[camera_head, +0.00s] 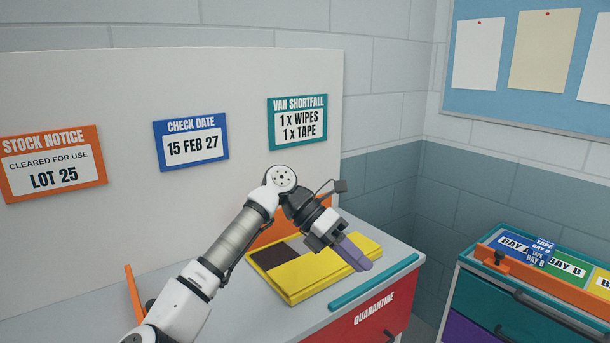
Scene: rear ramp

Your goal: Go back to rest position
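My arm reaches up from the bottom of the view and bends over the cabinet. My gripper (357,259) points down and to the right, above or at the right part of a yellow flat item (300,290) on the cabinet top. Two long purple-grey shapes show side by side at its end. They look like its fingers, and I cannot tell how far apart they are. I see nothing clearly held between them. The gripper hides part of the yellow item, which also has a dark brown patch.
The cabinet has a red "QUARANTINE" front (374,311) and a teal strip (373,282) along its top edge. An upright orange piece (134,296) stands at left. At right, a drawer unit (508,301) bears bay labels and a blue "TAPE BAY B" item (541,252). A signboard (235,90) stands behind.

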